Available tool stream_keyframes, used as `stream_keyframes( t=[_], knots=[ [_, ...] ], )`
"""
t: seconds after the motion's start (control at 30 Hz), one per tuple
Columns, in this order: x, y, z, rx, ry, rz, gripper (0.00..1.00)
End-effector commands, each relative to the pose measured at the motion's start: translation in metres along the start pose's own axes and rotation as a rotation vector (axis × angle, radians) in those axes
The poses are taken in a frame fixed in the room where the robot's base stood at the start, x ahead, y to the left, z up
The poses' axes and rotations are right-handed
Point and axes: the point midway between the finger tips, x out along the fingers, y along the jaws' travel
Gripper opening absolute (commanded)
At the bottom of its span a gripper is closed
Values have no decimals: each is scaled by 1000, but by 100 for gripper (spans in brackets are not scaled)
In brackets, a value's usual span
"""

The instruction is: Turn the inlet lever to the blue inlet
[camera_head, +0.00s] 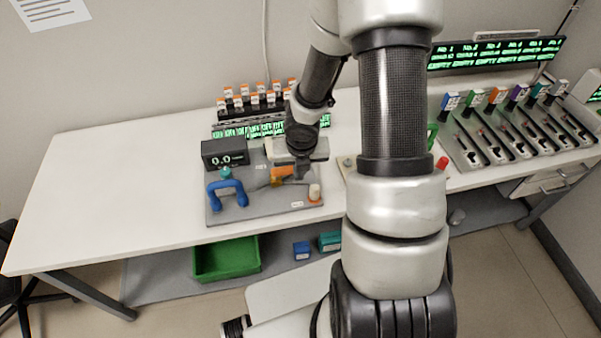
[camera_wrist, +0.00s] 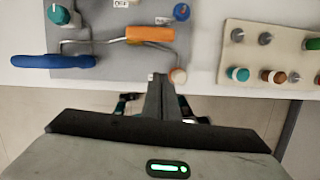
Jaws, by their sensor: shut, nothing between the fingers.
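A grey panel (camera_head: 262,206) on the white table carries the controls. An orange handle (camera_head: 283,172) on it lies beside my gripper (camera_head: 300,176); the wrist view shows this orange handle (camera_wrist: 150,34) on a bent metal rod. A curved blue handle (camera_head: 229,190) sits at the panel's left, also in the wrist view (camera_wrist: 55,61), beside a teal knob (camera_wrist: 58,14). A blue round piece (camera_wrist: 181,12) shows at the top of the wrist view. I cannot tell which part is the inlet lever or blue inlet. My gripper (camera_wrist: 160,93) is shut and empty, beside a white-and-orange cylinder (camera_wrist: 177,75).
A display reading 0.0 (camera_head: 225,152) stands behind the panel at left. A beige board (camera_wrist: 268,55) with pegs lies to the right. A rack of several colored dispensers (camera_head: 515,125) stands far right. The table's left part is clear.

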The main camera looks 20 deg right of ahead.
Motion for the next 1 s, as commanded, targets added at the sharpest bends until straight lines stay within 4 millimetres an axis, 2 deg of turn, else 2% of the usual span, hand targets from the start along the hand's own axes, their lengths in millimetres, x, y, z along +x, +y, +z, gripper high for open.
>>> stream_keyframes(
  t=[0.03,0.3,0.9,1.0],
  knots=[
    [-15,-2,2,5,-2,0,0],
    [-32,-2,0,3,0,-1,0],
    [-34,-2,0,1,1,-1,0],
    [-41,-4,4,44,-12,-14,0]
  ],
)
